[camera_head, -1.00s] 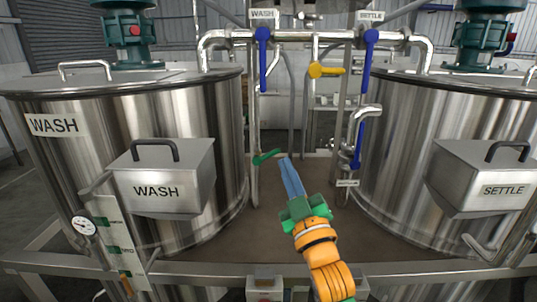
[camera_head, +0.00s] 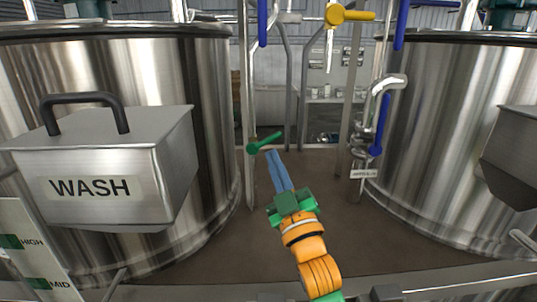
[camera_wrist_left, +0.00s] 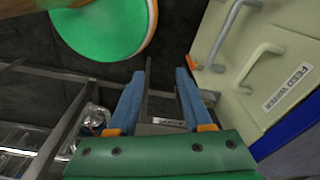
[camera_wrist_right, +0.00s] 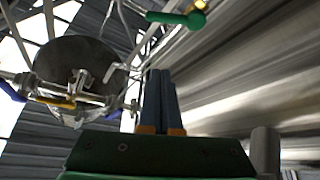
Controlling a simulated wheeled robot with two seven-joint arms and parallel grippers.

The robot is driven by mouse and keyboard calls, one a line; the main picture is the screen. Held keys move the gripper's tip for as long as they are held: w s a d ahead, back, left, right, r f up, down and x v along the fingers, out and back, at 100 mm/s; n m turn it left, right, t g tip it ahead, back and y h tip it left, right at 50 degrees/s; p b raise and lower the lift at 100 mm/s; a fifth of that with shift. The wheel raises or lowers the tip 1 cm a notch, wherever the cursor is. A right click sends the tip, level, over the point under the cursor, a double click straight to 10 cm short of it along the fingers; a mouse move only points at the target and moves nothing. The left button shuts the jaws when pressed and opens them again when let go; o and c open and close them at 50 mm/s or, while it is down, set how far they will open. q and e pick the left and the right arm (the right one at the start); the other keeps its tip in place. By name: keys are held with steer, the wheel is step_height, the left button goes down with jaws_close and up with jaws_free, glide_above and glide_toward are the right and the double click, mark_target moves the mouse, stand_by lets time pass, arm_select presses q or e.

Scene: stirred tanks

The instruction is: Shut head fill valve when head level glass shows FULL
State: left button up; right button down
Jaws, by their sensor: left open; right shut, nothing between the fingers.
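A green valve handle (camera_head: 265,142) sits on the thin upright pipe between the two steel tanks; it also shows in the right wrist view (camera_wrist_right: 178,18). A yellow valve handle (camera_head: 350,16) is higher on the pipework. I cannot tell which valve is the head fill valve. A pale level strip with green HIGH and MID marks (camera_head: 28,250) is partly in view at lower left; no FULL mark or level is readable. My right gripper (camera_head: 270,153) is shut and empty, tips just below the green handle; contact is unclear. My left gripper (camera_wrist_left: 164,72) is open and empty.
The wash tank (camera_head: 212,90) with its WASH box (camera_head: 100,165) stands left, the settle tank (camera_head: 430,120) right. Blue handles (camera_head: 379,125) hang on the pipes. In the left wrist view, a FEED-labelled cream panel (camera_wrist_left: 245,65) and green disc (camera_wrist_left: 100,25) are close.

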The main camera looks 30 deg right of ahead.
mark_target(269, 140)
steer(key=w+d, duration=0.1)
steer(key=w, duration=0.2)
steer(key=w+d+b, duration=0.1)
steer(key=w, duration=0.1)
steer(key=w+d+r, duration=0.1)
steer(key=w+d, duration=0.1)
steer(key=w, duration=0.1)
steer(key=shift+w, duration=0.35)
steer(key=shift+s+d+f+b, duration=0.1)
steer(key=shift+d+f+b, duration=0.05)
steer(key=shift+d+b, duration=0.15)
